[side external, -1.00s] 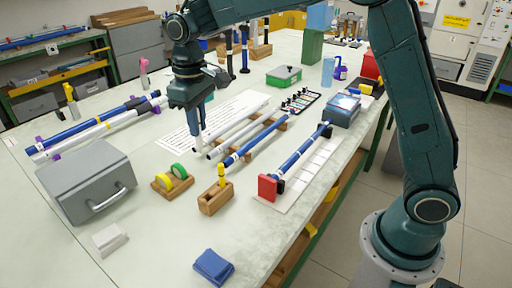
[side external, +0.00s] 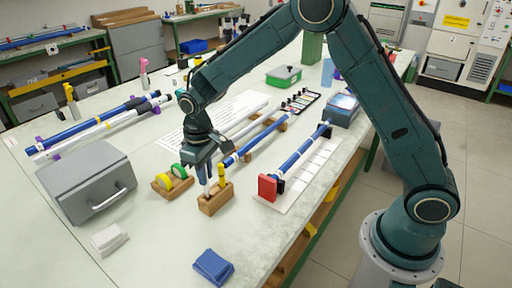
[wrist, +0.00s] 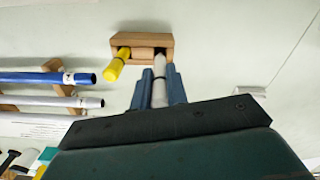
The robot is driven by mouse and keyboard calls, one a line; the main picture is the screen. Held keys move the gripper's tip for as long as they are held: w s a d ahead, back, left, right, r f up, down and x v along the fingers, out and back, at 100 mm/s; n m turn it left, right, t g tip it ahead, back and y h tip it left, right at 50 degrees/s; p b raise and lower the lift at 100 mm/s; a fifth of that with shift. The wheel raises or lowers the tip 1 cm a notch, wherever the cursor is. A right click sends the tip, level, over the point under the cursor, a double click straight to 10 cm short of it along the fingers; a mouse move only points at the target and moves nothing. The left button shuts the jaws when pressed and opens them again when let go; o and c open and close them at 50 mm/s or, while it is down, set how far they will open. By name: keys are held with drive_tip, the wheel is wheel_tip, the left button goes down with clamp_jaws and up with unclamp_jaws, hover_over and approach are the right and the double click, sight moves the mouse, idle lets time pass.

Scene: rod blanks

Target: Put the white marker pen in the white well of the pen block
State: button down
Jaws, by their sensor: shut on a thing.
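The wooden pen block (side external: 222,198) stands on the bench near the front, and it also shows in the wrist view (wrist: 142,40). A yellow marker (wrist: 117,64) stands in its left well as seen from the wrist. My gripper (wrist: 160,84) is shut on the white marker pen (wrist: 159,92), between its two blue fingers. The pen's far end is at the dark opening of the other well; how deep it sits I cannot tell. In the side view my gripper (side external: 206,174) is low at the block's left end, pointing down. The well's colour marking is not visible.
A wooden holder with green and yellow tape rolls (side external: 172,181) stands close left of the block. A grey box (side external: 88,180) is farther left. Blue and white rods (side external: 258,138) lie behind to the right.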

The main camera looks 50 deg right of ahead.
sight(208, 192)
drive_tip(key=shift+f, duration=2.15)
drive_tip(key=shift+f, duration=0.15)
drive_tip(key=c, duration=1.4)
unclamp_jaws()
wheel_tip(208, 192, up, 12)
drive_tip(key=shift+f, duration=0.1)
drive_tip(key=shift+r, duration=0.3)
